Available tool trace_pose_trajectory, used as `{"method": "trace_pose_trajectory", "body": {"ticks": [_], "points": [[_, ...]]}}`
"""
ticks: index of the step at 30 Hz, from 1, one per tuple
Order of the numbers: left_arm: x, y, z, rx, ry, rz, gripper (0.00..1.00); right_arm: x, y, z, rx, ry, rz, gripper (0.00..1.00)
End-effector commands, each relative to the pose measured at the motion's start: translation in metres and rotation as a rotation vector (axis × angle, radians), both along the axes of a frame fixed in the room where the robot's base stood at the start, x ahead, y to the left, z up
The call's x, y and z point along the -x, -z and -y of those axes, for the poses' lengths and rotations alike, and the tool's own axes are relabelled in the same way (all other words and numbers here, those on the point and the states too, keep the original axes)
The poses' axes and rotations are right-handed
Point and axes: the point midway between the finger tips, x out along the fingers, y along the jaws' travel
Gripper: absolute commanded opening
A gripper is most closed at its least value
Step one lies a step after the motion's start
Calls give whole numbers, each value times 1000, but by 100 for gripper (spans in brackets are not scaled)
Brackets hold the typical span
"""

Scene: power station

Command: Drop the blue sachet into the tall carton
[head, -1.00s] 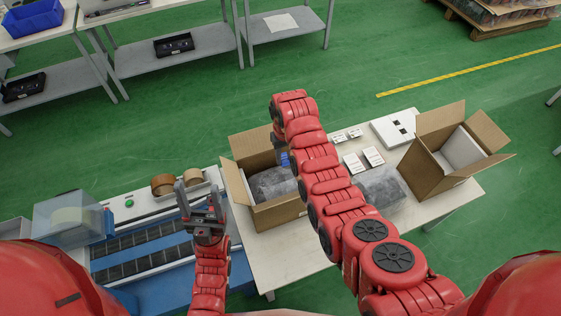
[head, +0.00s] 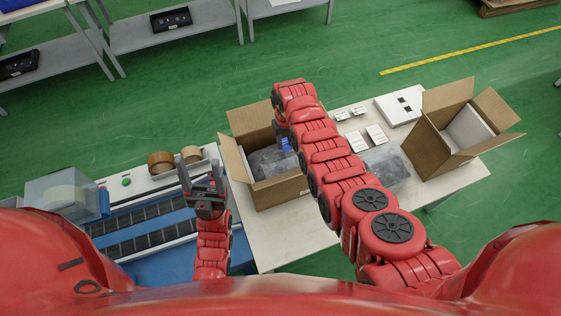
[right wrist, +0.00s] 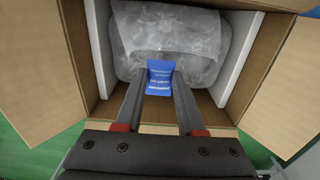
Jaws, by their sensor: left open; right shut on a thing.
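The blue sachet (right wrist: 160,77) is held between the fingertips of my right gripper (right wrist: 159,84) in the right wrist view. Its small blue patch also shows in the head view (head: 287,144), partly hidden by my right arm. It is above the opening of an open cardboard carton (head: 236,165), which holds a grey wrapped bundle (head: 262,164) between white panels. Another open carton (head: 430,130) stands at the right end of the table. I cannot tell from size which is the tall one. My left gripper (head: 200,173) is open and empty, left of the nearer carton.
The white table (head: 290,238) also holds a grey wrapped bundle (head: 388,168), small white boxes (head: 376,134) and a flat white box (head: 398,108). At left are a blue conveyor (head: 150,235), brown tape rolls (head: 160,162) and a clear box (head: 62,193). Carton flaps stick out around the openings.

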Motion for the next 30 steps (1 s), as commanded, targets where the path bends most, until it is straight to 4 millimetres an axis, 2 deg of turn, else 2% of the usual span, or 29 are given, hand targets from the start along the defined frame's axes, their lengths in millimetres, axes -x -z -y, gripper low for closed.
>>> {"method": "trace_pose_trajectory", "body": {"ticks": [4, 5, 10, 22, 30], "points": [[0, -1, 0, 0, 0, 0, 67, 0, -1, 0, 0, 0, 0, 0], [0, -1, 0, 0, 0, 0, 67, 0, -1, 0, 0, 0, 1, 43], [0, -1, 0, 0, 0, 0, 67, 0, -1, 0, 0, 0, 0, 73], [0, 1, 0, 0, 0, 0, 67, -1, -3, 0, -1, 0, 2, 73], [0, 8, 0, 0, 0, 0, 67, -1, -26, 0, -1, 1, 5, 73]]}}
